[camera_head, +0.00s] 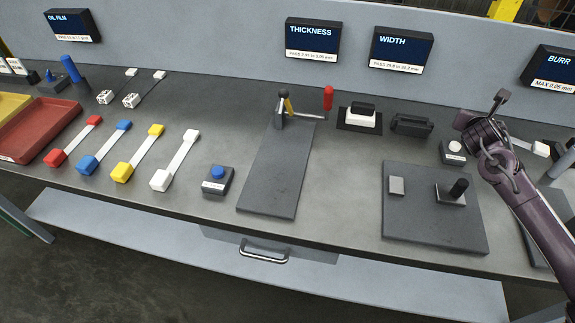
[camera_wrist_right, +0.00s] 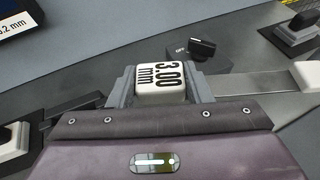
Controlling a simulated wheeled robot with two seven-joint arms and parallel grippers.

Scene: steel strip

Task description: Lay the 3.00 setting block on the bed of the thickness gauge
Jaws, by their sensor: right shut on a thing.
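The 3.00 setting block (camera_wrist_right: 163,80) is white and marked "3.00 mm" in the right wrist view. It sits between the two grey fingers of my right gripper (camera_wrist_right: 164,88), which is shut on it. In the head view my right gripper (camera_head: 482,112) is raised at the right, above the bench and behind the width fixture; the block cannot be made out there. The thickness gauge's bed (camera_head: 270,175) is a long dark grey plate in mid-bench, bare on top. A post with a black knob (camera_head: 283,94) and a red-handled lever (camera_head: 328,98) stand at its far end. My left gripper is out of view.
A width plate (camera_head: 433,230) with a small block and a black-knobbed piece lies right of the gauge. A white block (camera_head: 360,120) with a black grip and a dark holder (camera_head: 411,125) stand behind. A blue-button box (camera_head: 217,181) and several colour-ended strips lie left.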

